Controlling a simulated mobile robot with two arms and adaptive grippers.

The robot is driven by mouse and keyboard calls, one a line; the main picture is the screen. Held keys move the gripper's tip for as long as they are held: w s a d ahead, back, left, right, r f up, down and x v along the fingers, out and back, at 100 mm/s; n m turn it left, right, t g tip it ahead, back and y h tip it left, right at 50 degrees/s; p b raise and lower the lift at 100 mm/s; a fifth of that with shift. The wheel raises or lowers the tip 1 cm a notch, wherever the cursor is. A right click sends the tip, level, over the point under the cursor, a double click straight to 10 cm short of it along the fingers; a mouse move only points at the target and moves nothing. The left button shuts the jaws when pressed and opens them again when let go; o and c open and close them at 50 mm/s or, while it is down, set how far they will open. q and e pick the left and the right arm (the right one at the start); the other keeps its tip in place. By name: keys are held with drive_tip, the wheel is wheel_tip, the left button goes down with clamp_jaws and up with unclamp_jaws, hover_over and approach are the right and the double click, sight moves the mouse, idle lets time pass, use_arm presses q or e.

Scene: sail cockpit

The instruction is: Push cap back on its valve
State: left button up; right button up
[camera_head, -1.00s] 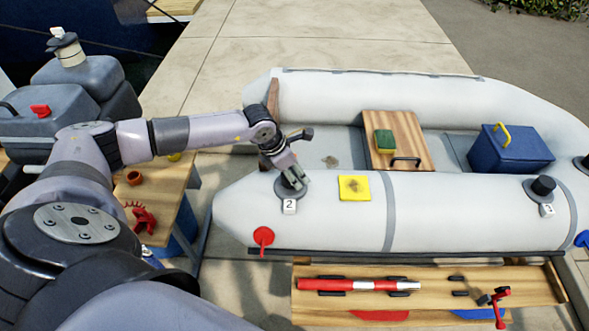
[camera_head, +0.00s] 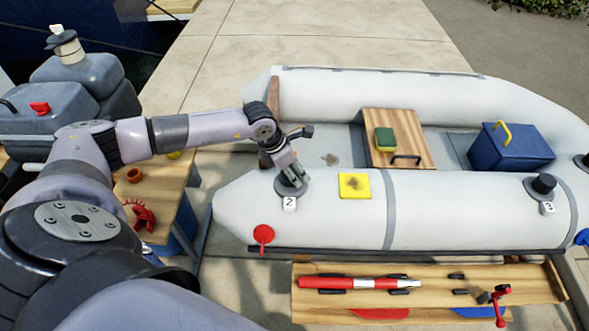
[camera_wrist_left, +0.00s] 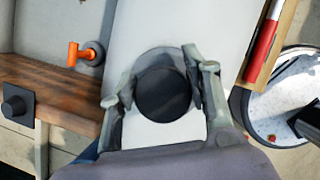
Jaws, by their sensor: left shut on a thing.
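The white inflatable boat (camera_head: 300,217) lies across the middle of the head view. My left gripper (camera_head: 289,177) is at valve 2 on the near tube, just above the label "2" (camera_head: 289,204). In the left wrist view, a round black cap (camera_wrist_left: 163,93) sits between the two fingers of my left gripper (camera_wrist_left: 160,88), over the grey round valve base (camera_wrist_left: 160,55). The gripper is shut on the cap. Whether the cap is fully seated cannot be told. Another valve with a black cap (camera_head: 543,185) stands by label "3". My right gripper is not in view.
A yellow patch (camera_head: 354,186) lies on the tube right of valve 2. A wooden bench (camera_head: 430,275) with a red-white tube (camera_head: 360,283) stands in front. A blue box (camera_head: 510,147) is inside the boat.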

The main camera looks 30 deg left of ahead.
sight(292, 169)
use_arm(q)
drive_tip(key=shift+f+b, duration=0.65)
idle(0.7)
drive_tip(key=o, duration=0.9)
drive_tip(key=shift+o, duration=0.2)
drive_tip(key=shift+p+v, duration=2)
drive_tip(key=shift+v, duration=0.85)
drive_tip(key=shift+p+v, duration=1.55)
drive_tip(key=shift+v, duration=1.1)
